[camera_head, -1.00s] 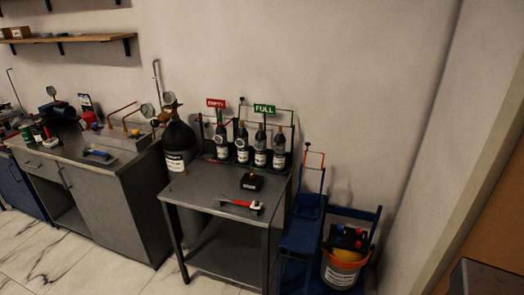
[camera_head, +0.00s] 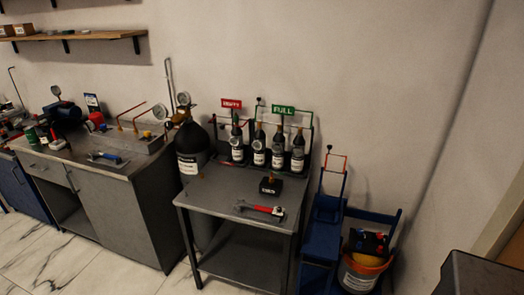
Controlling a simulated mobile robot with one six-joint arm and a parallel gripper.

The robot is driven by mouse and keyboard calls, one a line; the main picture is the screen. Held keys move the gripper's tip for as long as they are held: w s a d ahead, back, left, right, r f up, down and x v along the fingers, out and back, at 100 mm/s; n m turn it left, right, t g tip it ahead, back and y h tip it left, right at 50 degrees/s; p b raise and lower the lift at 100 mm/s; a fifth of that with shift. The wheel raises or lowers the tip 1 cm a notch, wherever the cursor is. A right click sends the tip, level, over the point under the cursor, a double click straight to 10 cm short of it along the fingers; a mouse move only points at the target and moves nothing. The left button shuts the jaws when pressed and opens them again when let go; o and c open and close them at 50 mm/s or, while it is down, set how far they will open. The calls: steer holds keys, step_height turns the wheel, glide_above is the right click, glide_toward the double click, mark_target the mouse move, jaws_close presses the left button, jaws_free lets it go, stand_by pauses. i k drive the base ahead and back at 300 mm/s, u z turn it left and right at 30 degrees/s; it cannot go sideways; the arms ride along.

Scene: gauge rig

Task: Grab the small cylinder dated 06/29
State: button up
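Several small dark cylinders with white labels stand upright in a row in a rack at the back of the grey metal table (camera_head: 225,192). One stands at the left (camera_head: 237,147), under the red sign. Others stand to its right, a second (camera_head: 259,149), a third (camera_head: 278,151) and one at the right end (camera_head: 298,153). The label print is too small to read, so I cannot tell which is dated 06/29. My gripper is not in view.
A large dark cylinder (camera_head: 191,147) with gauges stands left of the rack. A red-handled wrench (camera_head: 262,209) and a small black block (camera_head: 271,186) lie on the table. A blue hand truck (camera_head: 322,230) and an orange-rimmed bucket (camera_head: 360,272) stand at right. A workbench (camera_head: 120,205) is at left.

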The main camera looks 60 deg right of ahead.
mark_target(279, 140)
steer(key=z, duration=0.05)
steer(key=i, duration=1)
steer(key=z, duration=0.25)
